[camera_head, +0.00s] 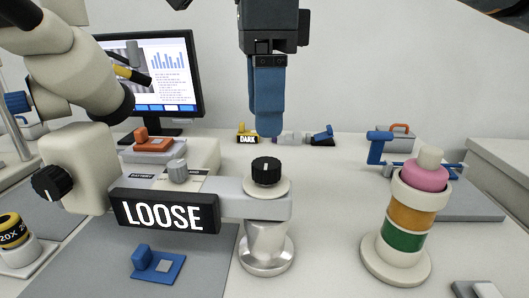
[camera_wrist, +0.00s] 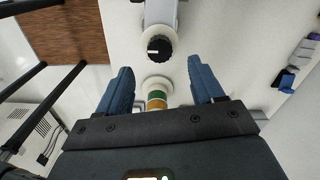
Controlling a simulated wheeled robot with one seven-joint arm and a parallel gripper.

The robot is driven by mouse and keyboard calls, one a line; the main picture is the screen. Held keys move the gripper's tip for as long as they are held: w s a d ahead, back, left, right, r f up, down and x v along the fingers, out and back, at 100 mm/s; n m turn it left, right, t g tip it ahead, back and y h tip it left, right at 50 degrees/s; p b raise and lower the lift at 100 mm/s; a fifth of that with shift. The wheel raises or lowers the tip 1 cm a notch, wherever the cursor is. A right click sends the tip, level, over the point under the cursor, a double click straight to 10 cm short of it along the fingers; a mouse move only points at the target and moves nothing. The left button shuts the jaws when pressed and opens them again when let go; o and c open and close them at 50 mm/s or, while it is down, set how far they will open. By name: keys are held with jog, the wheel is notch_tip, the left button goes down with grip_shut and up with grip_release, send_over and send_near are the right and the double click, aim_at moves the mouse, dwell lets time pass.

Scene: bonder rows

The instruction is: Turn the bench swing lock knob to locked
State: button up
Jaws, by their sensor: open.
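The black lock knob (camera_head: 266,170) sits on a cream collar atop a metal post, at the end of the swing arm (camera_head: 231,200). A sign (camera_head: 165,212) on the arm reads LOOSE. In the wrist view the knob (camera_wrist: 159,47) lies beyond the fingertips, centred between them, with a white mark on its left side. My gripper (camera_head: 267,128) is above the knob in the head view, pointing down, with a gap between them. The wrist view shows my gripper's (camera_wrist: 160,72) blue fingers spread, with nothing held.
A microscope (camera_head: 75,85) with its own black side knob (camera_head: 51,181) stands left. A pink, orange and green stacked cylinder (camera_head: 407,215) stands right of the post. A monitor (camera_head: 155,75) and a DARK sign (camera_head: 247,139) are behind. Bench right of the post is partly clear.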

aim_at(263, 163)
notch_tip(263, 163, down, 7)
jog(key=shift+f, duration=0.1)
dwell(0.3)
jog(key=c, duration=1.1)
